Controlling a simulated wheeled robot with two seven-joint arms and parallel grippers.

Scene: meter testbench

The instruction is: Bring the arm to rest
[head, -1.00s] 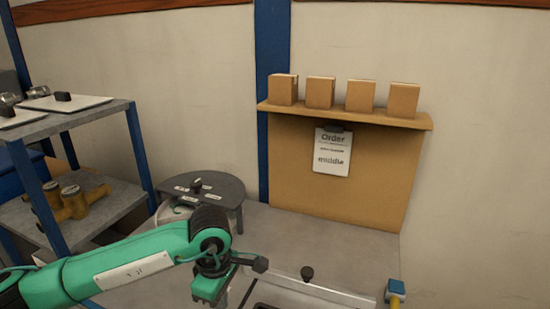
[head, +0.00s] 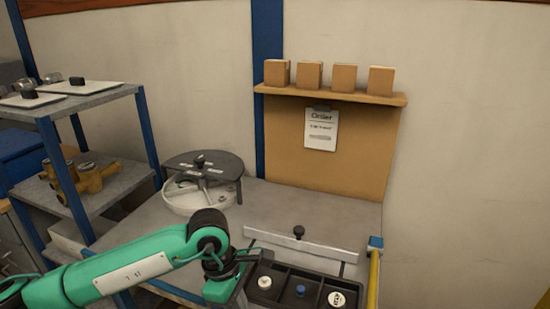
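My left arm, green with black joints, comes in from the lower left in the head view. Its wrist bends down, and the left gripper (head: 248,262) is at the front of the bench, just left of the black tray (head: 277,291). The fingers are small and dark, and whether they are apart or shut cannot be made out. No held object can be made out. My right gripper is outside the view.
The tray's compartments hold a white round piece (head: 264,282), a blue knob (head: 300,291) and another white piece (head: 337,299). Behind it are a metal bar (head: 300,244) and a round carousel (head: 192,196). A shelf rack (head: 100,190) stands left.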

